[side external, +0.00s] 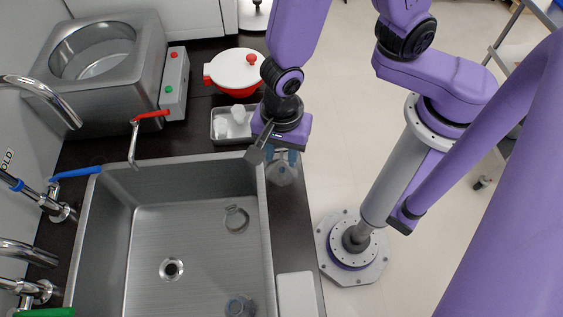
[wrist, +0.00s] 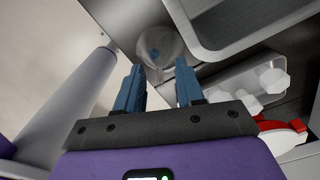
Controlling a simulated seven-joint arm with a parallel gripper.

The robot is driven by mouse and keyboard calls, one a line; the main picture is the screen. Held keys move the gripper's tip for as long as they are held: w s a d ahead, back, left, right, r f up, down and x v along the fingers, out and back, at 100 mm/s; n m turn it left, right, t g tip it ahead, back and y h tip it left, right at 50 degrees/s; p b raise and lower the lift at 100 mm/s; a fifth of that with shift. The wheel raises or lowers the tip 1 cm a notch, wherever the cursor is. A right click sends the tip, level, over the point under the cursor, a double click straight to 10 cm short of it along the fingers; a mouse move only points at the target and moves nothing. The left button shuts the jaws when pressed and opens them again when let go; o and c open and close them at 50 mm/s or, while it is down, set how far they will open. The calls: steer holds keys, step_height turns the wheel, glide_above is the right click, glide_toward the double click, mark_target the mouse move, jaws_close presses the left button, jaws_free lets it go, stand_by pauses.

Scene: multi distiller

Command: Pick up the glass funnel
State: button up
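A clear glass piece (side external: 283,174) stands on the dark counter strip right of the sink, just below my gripper (side external: 285,156). It looks like the glass funnel, but its shape is partly hidden by the gripper in the side view. In the wrist view the glass (wrist: 160,42) is a see-through, rounded form that narrows towards my fingers. My gripper (wrist: 160,68) has its two blue fingers apart, with the glass ahead of and partly between the tips. I see clear gaps at both fingers, so nothing is gripped.
The steel sink (side external: 150,290) is left of the glass and holds a clear glass item (side external: 236,219) and another (side external: 239,306). A metal tray (side external: 216,136) with white pieces and a red-and-white pot (side external: 236,70) stand behind. A white block (side external: 297,294) lies nearer the front.

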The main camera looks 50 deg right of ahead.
steer(key=shift+c, duration=0.4)
jaws_close()
